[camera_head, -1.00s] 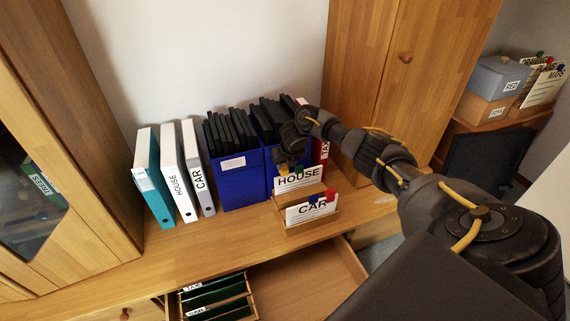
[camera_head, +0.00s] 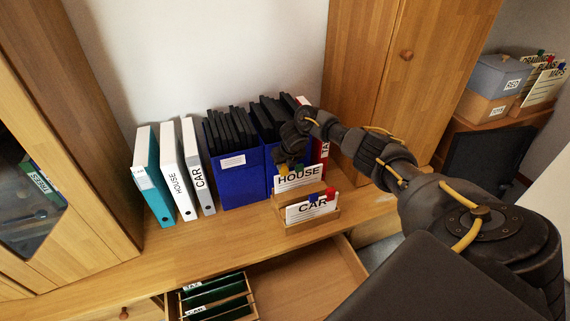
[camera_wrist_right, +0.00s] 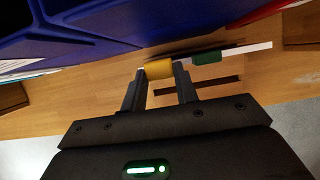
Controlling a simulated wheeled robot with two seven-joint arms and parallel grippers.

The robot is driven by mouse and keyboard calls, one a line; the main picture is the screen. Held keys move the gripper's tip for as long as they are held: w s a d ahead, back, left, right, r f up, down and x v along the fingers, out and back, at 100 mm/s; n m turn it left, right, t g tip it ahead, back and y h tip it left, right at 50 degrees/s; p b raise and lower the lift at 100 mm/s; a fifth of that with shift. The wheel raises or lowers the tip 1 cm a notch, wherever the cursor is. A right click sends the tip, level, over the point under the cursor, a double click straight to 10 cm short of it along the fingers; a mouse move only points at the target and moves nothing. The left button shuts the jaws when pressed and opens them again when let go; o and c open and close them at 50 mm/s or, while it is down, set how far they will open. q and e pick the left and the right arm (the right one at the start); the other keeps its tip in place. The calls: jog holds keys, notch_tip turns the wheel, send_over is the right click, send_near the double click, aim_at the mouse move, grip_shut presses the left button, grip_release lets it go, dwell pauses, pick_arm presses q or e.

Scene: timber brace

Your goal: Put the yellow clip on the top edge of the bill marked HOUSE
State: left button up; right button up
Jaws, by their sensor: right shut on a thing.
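The bill marked HOUSE (camera_head: 298,179) stands upright in the rear of a small wooden holder (camera_head: 290,228). A green clip (camera_wrist_right: 207,57) sits on its top edge. My right gripper (camera_wrist_right: 159,80) points down over the left part of that edge and is shut on the yellow clip (camera_wrist_right: 158,69). The yellow clip is in line with the bill's white top edge (camera_wrist_right: 245,48), left of the green clip, and looks to be at or on it. I cannot tell how far it is seated. In the head view my right gripper partly hides it. My left gripper is out of view.
The bill marked CAR (camera_head: 312,207), with blue and red clips, stands in front. Blue file boxes (camera_head: 240,185) are close behind the gripper. Binders (camera_head: 180,182) stand to the left. An open drawer (camera_head: 310,280) juts out below the holder.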

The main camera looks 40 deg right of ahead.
jog(key=shift+f+b, duration=0.95)
jog(key=shift+f, duration=0.35)
jog(key=o, duration=1.7)
jog(key=shift+r, duration=0.15)
notch_tip(320, 180, up, 8)
jog(key=p, duration=0.7)
